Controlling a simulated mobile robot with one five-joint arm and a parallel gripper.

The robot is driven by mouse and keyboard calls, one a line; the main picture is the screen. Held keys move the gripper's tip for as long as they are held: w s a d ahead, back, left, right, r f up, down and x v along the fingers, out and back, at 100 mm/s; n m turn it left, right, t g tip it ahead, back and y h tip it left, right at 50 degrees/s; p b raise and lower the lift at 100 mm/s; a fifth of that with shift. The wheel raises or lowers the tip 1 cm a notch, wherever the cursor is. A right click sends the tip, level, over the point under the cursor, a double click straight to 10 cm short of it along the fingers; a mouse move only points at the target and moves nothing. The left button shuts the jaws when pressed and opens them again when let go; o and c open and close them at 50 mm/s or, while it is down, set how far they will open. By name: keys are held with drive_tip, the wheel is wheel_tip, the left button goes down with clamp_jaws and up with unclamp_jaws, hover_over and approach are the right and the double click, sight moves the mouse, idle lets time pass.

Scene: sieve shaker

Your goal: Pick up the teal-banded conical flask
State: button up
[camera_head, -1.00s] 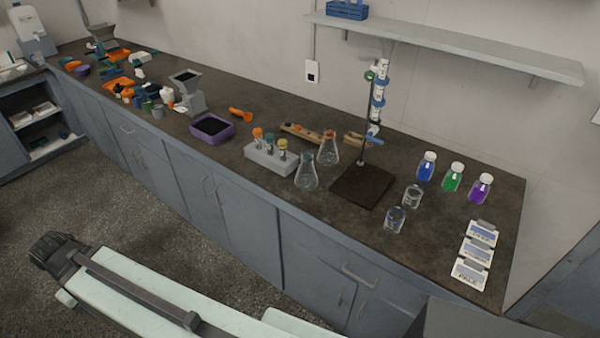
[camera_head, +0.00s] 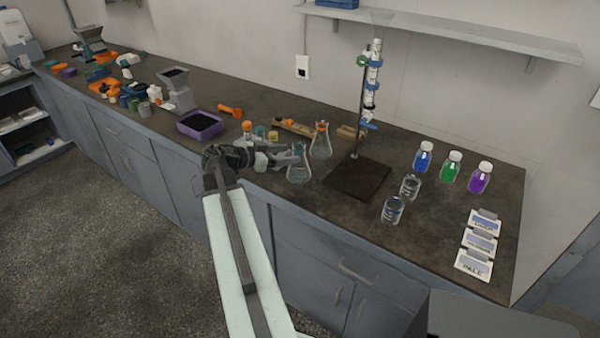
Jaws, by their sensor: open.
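Two clear conical flasks stand upright on the dark bench top. The rear one (camera_head: 321,143) has an orange band at its neck. The nearer one (camera_head: 299,168) has no orange on it and seems to be the teal-banded flask, though its band is too small to make out. My gripper (camera_head: 289,156) is open, just left of the nearer flask's upper part. Its fingers point right towards that flask, and I cannot tell whether they touch it. My gripper and wrist hide most of the grey rack behind them.
A stand with a dark base plate (camera_head: 357,179) holds a burette right of the flasks. Two glass beakers (camera_head: 393,209) are in front of it. Blue (camera_head: 424,160), green and purple bottles stand further right. A purple tray (camera_head: 200,125) lies to the left.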

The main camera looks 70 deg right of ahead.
drive_tip(key=shift+b+x, duration=1.1)
drive_tip(key=shift+x, duration=2.9)
drive_tip(key=shift+s+a+r, duration=0.15)
clamp_jaws()
drive_tip(key=shift+a, duration=0.1)
